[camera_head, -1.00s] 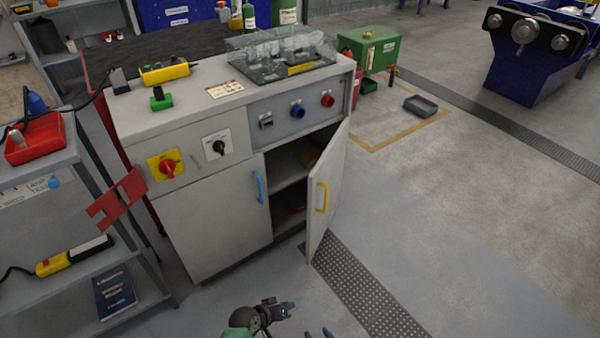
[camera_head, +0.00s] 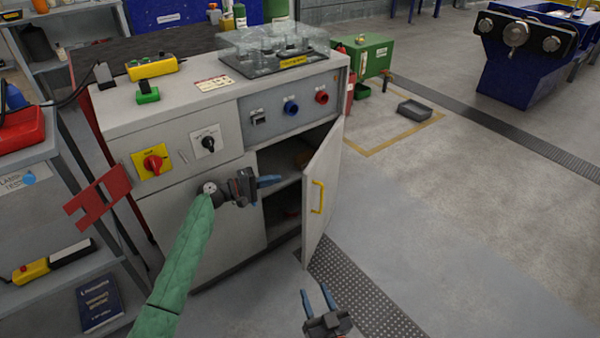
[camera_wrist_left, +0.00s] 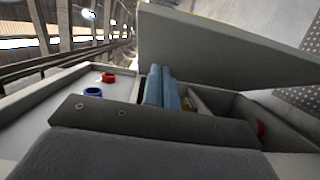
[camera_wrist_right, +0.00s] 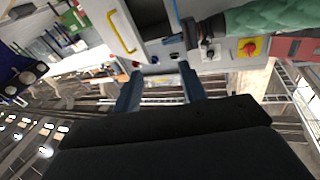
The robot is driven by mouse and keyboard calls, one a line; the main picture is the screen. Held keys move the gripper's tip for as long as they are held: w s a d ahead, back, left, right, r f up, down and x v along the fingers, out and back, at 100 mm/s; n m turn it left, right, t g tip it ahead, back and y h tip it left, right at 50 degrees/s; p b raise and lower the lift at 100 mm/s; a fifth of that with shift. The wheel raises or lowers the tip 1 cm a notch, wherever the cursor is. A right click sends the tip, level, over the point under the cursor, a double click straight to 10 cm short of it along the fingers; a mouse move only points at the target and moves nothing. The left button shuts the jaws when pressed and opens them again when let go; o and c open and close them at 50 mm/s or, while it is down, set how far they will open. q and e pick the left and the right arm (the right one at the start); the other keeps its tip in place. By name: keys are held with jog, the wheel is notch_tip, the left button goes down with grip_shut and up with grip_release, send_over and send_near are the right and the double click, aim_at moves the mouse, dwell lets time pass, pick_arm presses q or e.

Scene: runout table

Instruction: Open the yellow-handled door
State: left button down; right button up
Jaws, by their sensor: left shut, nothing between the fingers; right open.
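The yellow-handled door (camera_head: 321,185) is the right door of a grey cabinet (camera_head: 195,110). It stands ajar, swung outward, with the yellow handle (camera_head: 318,197) on its outer face. The handle also shows in the right wrist view (camera_wrist_right: 121,32). My left gripper (camera_head: 268,180) is shut and empty, in front of the opening and left of the door's free edge. In the left wrist view its fingers (camera_wrist_left: 162,88) point into the gap beside the door panel (camera_wrist_left: 215,50). My right gripper (camera_head: 318,299) is open and empty, low in front of the door. The blue handle is hidden behind my left gripper.
A grey shelf rack (camera_head: 70,165) stands left of the cabinet, with a red bracket (camera_head: 96,198) between. A glass-covered tray (camera_head: 275,55) sits on the cabinet top. A floor grating (camera_head: 365,295) runs right of the door.

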pick_arm(q)
jog(key=r+x, duration=0.1)
jog(key=x, duration=0.9)
jog(key=shift+w+r, duration=0.15)
jog(key=shift+w, duration=0.1)
pick_arm(e)
jog(key=shift+w+r+t, duration=0.15)
jog(key=shift+r+t, duration=0.25)
jog(key=shift+r, duration=0.6)
pick_arm(q)
jog(key=shift+a, duration=0.1)
